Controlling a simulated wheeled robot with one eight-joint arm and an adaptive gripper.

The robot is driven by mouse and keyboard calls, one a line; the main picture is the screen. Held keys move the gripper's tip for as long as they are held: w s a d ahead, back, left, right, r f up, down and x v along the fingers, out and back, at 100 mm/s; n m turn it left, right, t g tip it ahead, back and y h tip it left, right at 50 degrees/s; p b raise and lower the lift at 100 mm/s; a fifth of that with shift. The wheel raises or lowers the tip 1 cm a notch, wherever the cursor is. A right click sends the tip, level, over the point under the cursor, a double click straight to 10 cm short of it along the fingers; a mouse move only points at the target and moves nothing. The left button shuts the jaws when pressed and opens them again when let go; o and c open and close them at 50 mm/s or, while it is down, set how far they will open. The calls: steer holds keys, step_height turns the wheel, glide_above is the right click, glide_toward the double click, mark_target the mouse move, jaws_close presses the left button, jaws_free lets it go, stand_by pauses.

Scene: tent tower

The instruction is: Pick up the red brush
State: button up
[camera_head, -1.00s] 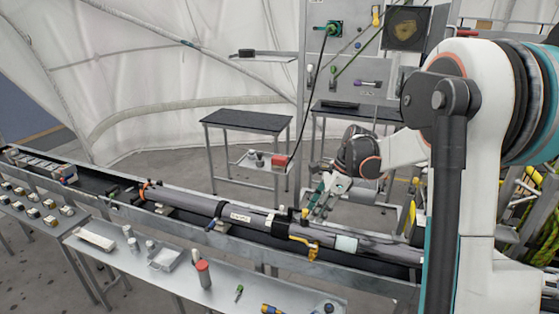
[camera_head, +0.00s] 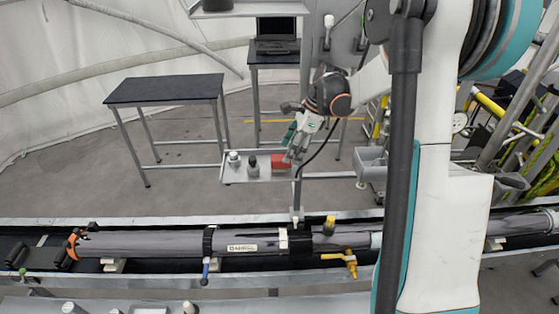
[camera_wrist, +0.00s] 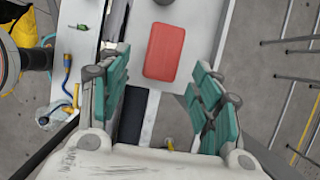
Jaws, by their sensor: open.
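The red brush (camera_head: 281,162) shows as a plain red rectangular block lying on a small light tray (camera_head: 232,180) in the head view. Its bristles cannot be made out. In the wrist view the red brush (camera_wrist: 164,52) lies flat on the pale tray surface, ahead of the fingers. My gripper (camera_wrist: 158,88) has its two green-padded fingers spread, with nothing held between them. In the head view my gripper (camera_head: 292,146) hangs by the brush's right side and overlaps it in the picture. The height between them cannot be told.
A grey cup (camera_head: 234,158) and a dark bottle (camera_head: 252,165) stand left of the brush. A black-topped table (camera_head: 165,90) is further left. The conveyor with a long grey tube (camera_head: 150,244) runs across the front. A grey bin (camera_head: 371,165) is at right.

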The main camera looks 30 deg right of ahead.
mark_target(281, 160)
steer(key=shift+w+a+f, duration=0.15)
steer(key=shift+a+f, duration=0.1)
steer(key=shift+a, duration=0.05)
steer(key=x, duration=0.5)
steer(key=shift+w+a+r+p, duration=0.2)
steer(key=shift+a+p, duration=0.1)
steer(key=shift+p, duration=0.1)
steer(key=c, duration=1.2)
